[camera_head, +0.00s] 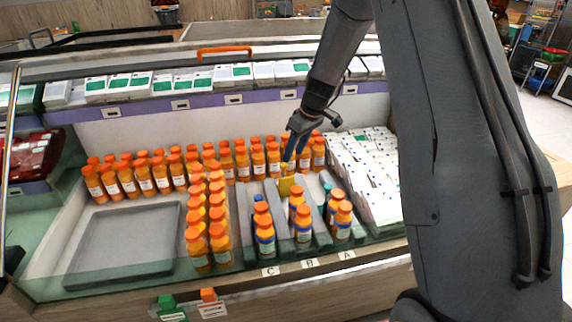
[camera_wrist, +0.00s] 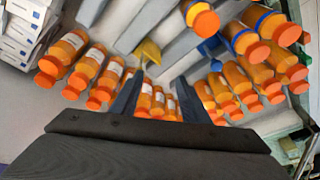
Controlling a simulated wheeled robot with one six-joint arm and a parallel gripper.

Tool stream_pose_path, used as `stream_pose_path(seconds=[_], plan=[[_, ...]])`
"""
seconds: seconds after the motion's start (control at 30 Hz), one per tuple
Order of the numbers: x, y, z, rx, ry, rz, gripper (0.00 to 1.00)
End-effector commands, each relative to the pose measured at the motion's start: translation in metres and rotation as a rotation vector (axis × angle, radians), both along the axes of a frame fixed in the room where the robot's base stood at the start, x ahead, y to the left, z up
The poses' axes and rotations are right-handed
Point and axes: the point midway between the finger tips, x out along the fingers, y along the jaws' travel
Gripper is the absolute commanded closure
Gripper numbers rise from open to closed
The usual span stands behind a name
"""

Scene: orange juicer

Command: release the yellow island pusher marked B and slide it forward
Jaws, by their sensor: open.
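The yellow pusher (camera_head: 286,185) stands toward the back of the island, behind the bottles in the middle lane, whose front label (camera_head: 309,263) reads B. It also shows in the wrist view as a yellow piece (camera_wrist: 149,51) just beyond the left fingertip. My gripper (camera_head: 292,158) is above and close to the pusher. In the wrist view my gripper (camera_wrist: 160,76) is open, with its two dark fingers apart and no object held between them. I cannot tell whether a finger touches the pusher.
Juice bottles (camera_head: 303,220) stand in the front part of the B lane, with lanes C and A beside it. A row of bottles (camera_head: 217,225) lines the island's left. White cartons (camera_head: 365,175) fill the right. An empty grey tray (camera_head: 125,240) lies at left.

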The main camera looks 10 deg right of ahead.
Motion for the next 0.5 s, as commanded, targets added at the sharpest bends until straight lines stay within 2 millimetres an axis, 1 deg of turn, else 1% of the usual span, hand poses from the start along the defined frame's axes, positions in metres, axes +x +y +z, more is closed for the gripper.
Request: stream_pose_path(seconds=[0.03,0.1,0.2,0.3,0.37,0.5], plan=[[0.019,-0.004,-0.011,0.005,-0.021,0.029,0.58],[0.038,-0.007,-0.019,0.009,-0.05,0.071,0.58],[0.056,-0.01,-0.026,0.012,-0.08,0.115,0.58],[0.064,-0.011,-0.03,0.013,-0.093,0.138,0.58],[0.066,-0.01,-0.034,0.013,-0.096,0.141,0.58],[0.07,-0.006,-0.048,0.013,-0.096,0.141,0.58]])
